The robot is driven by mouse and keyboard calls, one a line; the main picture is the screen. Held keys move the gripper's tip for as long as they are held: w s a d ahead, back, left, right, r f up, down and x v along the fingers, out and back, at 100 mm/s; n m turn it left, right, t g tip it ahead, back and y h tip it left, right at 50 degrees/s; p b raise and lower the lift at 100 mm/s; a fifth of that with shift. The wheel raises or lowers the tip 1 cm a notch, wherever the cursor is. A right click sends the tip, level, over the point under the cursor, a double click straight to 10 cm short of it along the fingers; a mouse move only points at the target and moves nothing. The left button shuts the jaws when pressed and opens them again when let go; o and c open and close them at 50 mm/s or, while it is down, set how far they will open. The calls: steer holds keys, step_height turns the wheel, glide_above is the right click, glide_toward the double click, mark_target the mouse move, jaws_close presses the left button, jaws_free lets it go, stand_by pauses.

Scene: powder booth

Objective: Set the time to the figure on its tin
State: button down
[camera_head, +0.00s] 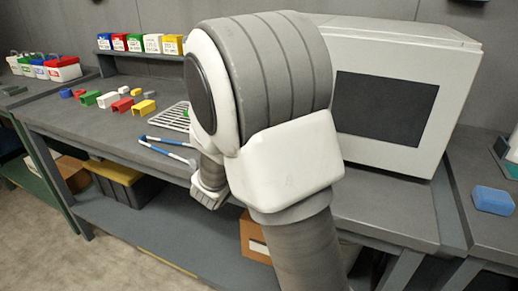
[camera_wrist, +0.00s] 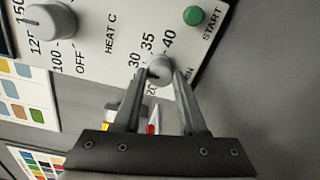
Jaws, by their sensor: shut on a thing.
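The time knob (camera_wrist: 158,66), small and grey, sits on the white control panel (camera_wrist: 92,45) in the wrist view, with figures from 20 to 40 and MIN around it. My gripper (camera_wrist: 162,74) is shut on this knob, one finger on each side. A dark mark shows on the knob's left side; its exact figure is hard to tell. The larger heat knob (camera_wrist: 50,20) and green START button (camera_wrist: 193,15) are apart from the fingers. Several tins (camera_head: 136,43) with coloured fronts stand on the shelf; their label figures are too small to read.
The white oven (camera_head: 455,60) with a dark window stands on the bench behind my arm. Coloured channel pieces (camera_head: 107,99), a wire rack (camera_head: 172,115) and a blue-and-white tool (camera_head: 166,151) lie left of my arm. Coloured charts (camera_wrist: 22,97) show beside the panel.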

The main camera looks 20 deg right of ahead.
steer(key=shift+m+b, duration=0.3)
steer(key=shift+b, duration=0.1)
steer(key=shift+c, duration=2.3)
jaws_free()
steer(key=p+v, duration=0.2)
steer(key=v, duration=1.5)
steer(key=shift+a, duration=0.2)
steer(key=shift+s+f, duration=0.1)
steer(key=shift+s, duration=0.05)
